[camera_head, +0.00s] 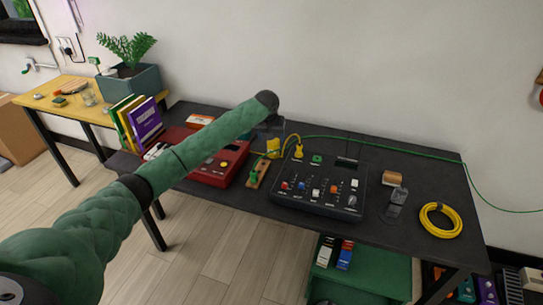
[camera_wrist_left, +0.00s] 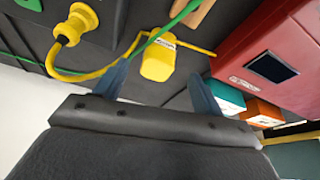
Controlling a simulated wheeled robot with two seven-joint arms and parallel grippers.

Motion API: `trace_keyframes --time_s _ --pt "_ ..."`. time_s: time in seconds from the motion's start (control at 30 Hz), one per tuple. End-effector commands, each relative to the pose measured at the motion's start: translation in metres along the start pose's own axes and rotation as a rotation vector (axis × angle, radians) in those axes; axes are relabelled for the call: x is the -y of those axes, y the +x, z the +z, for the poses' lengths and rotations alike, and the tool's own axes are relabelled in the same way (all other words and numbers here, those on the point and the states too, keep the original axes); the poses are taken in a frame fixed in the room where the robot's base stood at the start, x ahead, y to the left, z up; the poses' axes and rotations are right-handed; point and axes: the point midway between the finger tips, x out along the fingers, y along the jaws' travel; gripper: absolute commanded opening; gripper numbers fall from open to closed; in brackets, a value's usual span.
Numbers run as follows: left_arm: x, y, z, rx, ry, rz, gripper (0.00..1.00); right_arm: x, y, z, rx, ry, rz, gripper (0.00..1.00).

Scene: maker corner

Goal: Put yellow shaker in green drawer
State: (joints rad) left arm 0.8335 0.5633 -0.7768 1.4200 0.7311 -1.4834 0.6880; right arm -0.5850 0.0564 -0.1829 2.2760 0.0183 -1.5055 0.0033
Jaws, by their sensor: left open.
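The yellow shaker (camera_head: 273,147) stands at the back of the black table, between the red box and the black control panel. In the left wrist view the yellow shaker (camera_wrist_left: 158,62) lies between and just beyond my two fingertips. My left gripper (camera_head: 270,131) reaches over the table's back part; its fingers (camera_wrist_left: 158,80) are spread, with nothing held. My right gripper is not seen.
A black control panel (camera_head: 318,190) with knobs and a red box (camera_head: 218,165) flank the shaker. A yellow plug (camera_wrist_left: 70,28) on a cable and a green cable lie close by. A yellow cable coil (camera_head: 440,220) is at right. Books (camera_head: 135,122) stand at left.

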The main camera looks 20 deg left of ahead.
Motion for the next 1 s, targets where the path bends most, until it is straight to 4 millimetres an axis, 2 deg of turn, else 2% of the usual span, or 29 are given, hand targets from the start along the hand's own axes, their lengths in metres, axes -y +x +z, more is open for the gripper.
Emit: trace_keyframes --time_s 0.2,0.47,0.7,0.83,1.0 --pt "-0.003 0.001 -0.010 -0.053 0.113 0.022 0.69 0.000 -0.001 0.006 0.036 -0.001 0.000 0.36" --pt "-0.006 0.005 -0.012 -0.063 0.182 0.028 0.69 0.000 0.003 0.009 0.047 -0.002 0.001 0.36" --pt "-0.006 0.026 -0.013 -0.062 0.182 0.028 0.69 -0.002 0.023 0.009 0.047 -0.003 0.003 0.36" --pt "-0.006 0.032 -0.014 -0.062 0.182 0.028 0.69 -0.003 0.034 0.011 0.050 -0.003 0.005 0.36" --pt "-0.006 0.047 -0.015 -0.062 0.181 0.027 0.69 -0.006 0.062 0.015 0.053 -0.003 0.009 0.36"
